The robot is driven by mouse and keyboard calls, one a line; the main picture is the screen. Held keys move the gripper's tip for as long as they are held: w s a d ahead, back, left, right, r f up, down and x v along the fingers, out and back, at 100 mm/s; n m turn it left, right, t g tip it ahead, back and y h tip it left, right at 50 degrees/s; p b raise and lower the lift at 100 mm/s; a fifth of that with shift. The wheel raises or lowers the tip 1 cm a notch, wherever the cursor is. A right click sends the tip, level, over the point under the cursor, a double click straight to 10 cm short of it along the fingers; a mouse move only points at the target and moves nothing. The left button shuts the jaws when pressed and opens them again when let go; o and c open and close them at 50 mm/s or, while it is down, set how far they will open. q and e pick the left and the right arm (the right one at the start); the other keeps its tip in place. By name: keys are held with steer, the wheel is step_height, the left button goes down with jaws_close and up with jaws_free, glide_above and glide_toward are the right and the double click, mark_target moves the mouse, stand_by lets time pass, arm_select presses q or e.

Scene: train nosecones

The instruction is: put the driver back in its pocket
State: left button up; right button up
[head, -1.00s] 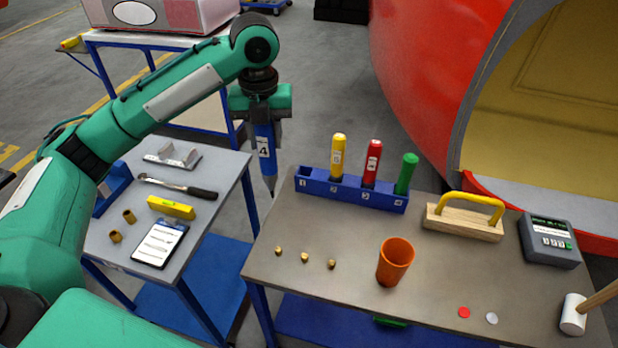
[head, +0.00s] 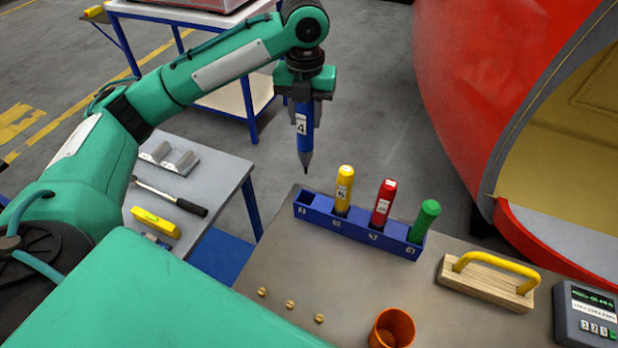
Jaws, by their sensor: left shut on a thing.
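My left gripper (head: 303,90) is shut on the blue driver (head: 304,128), which has a white label that looks like a 4. The driver hangs upright with its dark tip down. In the picture, the tip shows just above the left end of the blue rack (head: 355,231), apart from it. The leftmost pocket (head: 309,200) of the rack is empty. A yellow driver (head: 344,188), a red driver (head: 383,203) and a green driver (head: 424,221) stand in the other pockets. My right gripper is not in view.
The rack stands at the far edge of the grey table (head: 270,260). Small brass pieces (head: 290,305), an orange cup (head: 392,328), a wooden float with a yellow handle (head: 488,281) and a grey meter (head: 588,312) lie nearer. A side table (head: 215,180) stands left.

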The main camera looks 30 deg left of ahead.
arm_select(q)
steer(key=p, duration=0.1)
glide_above(306, 172)
steer(key=f, duration=0.4)
steer(key=shift+w+a+f, duration=0.25)
step_height(306, 172, down, 8)
steer(key=shift+w+r+p, duration=0.1)
steer(key=shift+w+p, duration=0.05)
steer(key=shift+p, duration=0.8)
step_height(306, 172, down, 4)
steer(key=shift+f+p, duration=0.2)
steer(key=shift+p, duration=0.45)
steer(key=shift+f, duration=0.15)
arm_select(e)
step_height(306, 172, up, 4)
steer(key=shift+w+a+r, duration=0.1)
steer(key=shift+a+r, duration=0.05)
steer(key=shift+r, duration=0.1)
arm_select(q)
steer(key=o, duration=1)
steer(key=shift+f, duration=0.1)
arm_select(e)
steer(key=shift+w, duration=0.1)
